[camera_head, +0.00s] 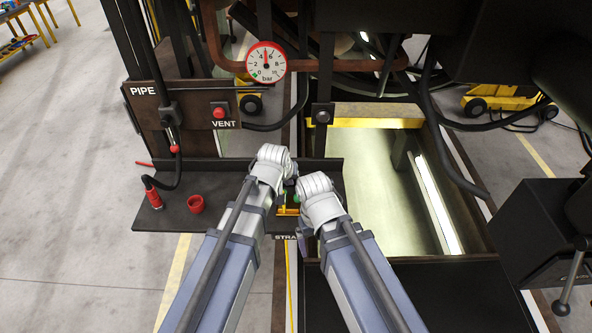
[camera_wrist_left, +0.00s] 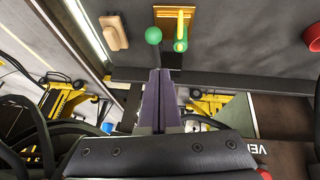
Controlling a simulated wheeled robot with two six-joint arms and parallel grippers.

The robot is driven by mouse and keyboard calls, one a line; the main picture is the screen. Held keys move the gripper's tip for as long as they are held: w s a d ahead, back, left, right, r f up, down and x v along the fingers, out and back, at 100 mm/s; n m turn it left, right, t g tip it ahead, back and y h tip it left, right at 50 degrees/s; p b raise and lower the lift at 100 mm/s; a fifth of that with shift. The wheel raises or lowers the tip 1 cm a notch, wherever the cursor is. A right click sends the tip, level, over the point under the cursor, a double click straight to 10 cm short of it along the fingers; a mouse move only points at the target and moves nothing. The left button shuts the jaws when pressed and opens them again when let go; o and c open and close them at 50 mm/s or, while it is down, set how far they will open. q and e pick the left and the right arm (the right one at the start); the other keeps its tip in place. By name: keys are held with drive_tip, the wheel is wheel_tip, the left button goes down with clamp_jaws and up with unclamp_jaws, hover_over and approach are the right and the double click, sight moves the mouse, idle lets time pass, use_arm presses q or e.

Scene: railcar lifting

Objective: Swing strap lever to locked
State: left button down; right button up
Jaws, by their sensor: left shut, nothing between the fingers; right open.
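The strap lever shows in the left wrist view as a yellow plate (camera_wrist_left: 174,14) with a green-tipped handle (camera_wrist_left: 180,45) and a green ball (camera_wrist_left: 153,35) beside it. In the head view, part of the yellow bracket (camera_head: 288,211) shows between my arms, above the partly covered strap label (camera_head: 285,237). My left gripper (camera_wrist_left: 160,73) is shut and empty, its dark fingertips just below the green ball in the picture, with no clear contact. In the head view its wrist (camera_head: 272,158) hides its fingers. My right gripper (camera_head: 315,188) is open beside the bracket; its fingers are mostly hidden.
A red cup (camera_head: 196,204) and a red-ended hose (camera_head: 152,195) are on the dark shelf at left. The vent button (camera_head: 219,112) and pressure gauge (camera_head: 266,62) are above. A lit pit (camera_head: 370,195) lies at right. A tan block (camera_wrist_left: 113,32) sits near the lever.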

use_arm(q)
drive_tip(key=r, duration=0.1)
drive_tip(key=w+r, duration=0.1)
drive_tip(key=r+p, duration=0.1)
drive_tip(key=shift+w+t, duration=0.25)
drive_tip(key=shift+t, duration=0.05)
use_arm(e)
wheel_tip(320, 180, up, 2)
drive_tip(key=shift+r, duration=0.25)
use_arm(q)
drive_tip(key=shift+f, duration=0.1)
drive_tip(key=shift+s+d+f+b+x, duration=0.1)
drive_tip(key=shift+s+f+b+x, duration=0.25)
drive_tip(key=shift+b+x, duration=1.75)
drive_tip(key=shift+s+d+f+b+x, duration=0.15)
drive_tip(key=shift+s+b+x, duration=0.4)
drive_tip(key=shift+b+x, duration=1.5)
drive_tip(key=shift+s+d+f+b+x, duration=0.1)
drive_tip(key=shift+s+f+b+x, duration=0.25)
drive_tip(key=shift+b+x, duration=1.75)
use_arm(e)
wheel_tip(320, 180, down, 12)
drive_tip(key=shift+f, duration=0.2)
use_arm(q)
drive_tip(key=shift+a, duration=0.1)
